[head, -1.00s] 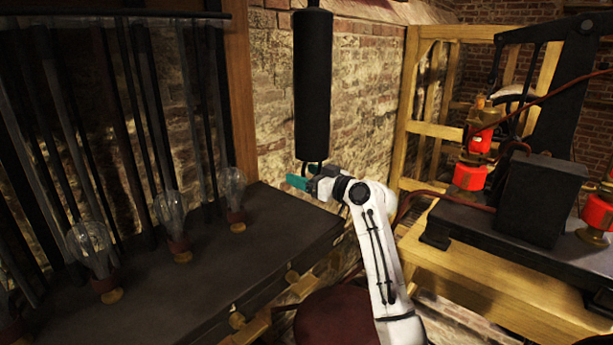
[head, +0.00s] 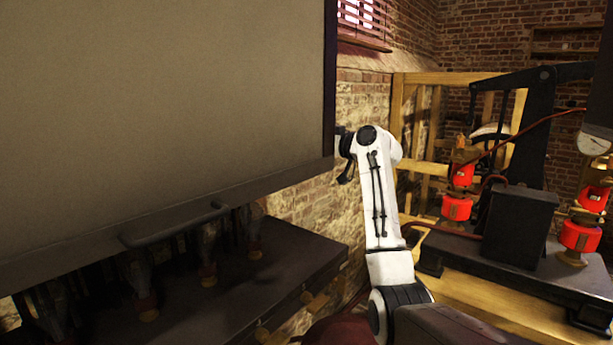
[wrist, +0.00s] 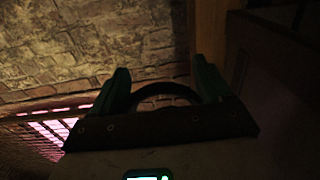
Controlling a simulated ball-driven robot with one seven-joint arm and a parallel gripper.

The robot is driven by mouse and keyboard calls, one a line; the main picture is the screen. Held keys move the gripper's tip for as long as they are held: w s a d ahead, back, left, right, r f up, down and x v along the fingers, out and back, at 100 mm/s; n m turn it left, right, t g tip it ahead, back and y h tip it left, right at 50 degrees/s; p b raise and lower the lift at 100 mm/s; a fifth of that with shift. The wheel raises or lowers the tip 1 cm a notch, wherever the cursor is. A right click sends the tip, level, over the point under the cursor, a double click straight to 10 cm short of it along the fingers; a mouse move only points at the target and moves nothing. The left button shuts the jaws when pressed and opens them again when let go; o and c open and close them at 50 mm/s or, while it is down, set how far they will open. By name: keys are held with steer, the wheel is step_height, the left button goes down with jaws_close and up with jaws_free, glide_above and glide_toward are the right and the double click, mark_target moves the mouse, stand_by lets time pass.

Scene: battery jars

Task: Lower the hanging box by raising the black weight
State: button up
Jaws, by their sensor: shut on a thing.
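The hanging box (head: 160,110) is a large tan panel with a dark frame and a bar handle along its lower edge. It fills the left half of the head view, above the dark bench. My white arm reaches up beside its right edge, and that edge hides my jaws there. In the wrist view the two green fingers of my gripper (wrist: 160,72) are on either side of a dark curved loop (wrist: 165,88), which appears to be the black weight's lower handle. The weight's body is hidden in the head view, and I cannot make it out in the dark wrist view.
A dark bench (head: 290,265) with glass bulbs runs under the box at the lower left. At the right, a black apparatus (head: 515,210) with red parts stands on a wooden frame (head: 480,295). A brick wall lies behind.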

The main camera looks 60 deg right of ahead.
step_height(320, 180, up, 9)
steer(key=shift+r+p, duration=0.15)
steer(key=shift+p, duration=1.1)
steer(key=shift+c, duration=0.3)
steer(key=shift+a+r, duration=0.2)
steer(key=shift+r, duration=0.65)
steer(key=o, duration=1)
steer(key=shift+o, duration=1.4)
steer(key=shift+d, duration=0.15)
steer(key=shift+s+f, duration=0.15)
steer(key=shift+f, duration=0.1)
steer(key=shift+s+f, duration=0.1)
steer(key=shift+s, duration=0.25)
steer(key=b+v, duration=0.3)
steer(key=v, duration=0.7)
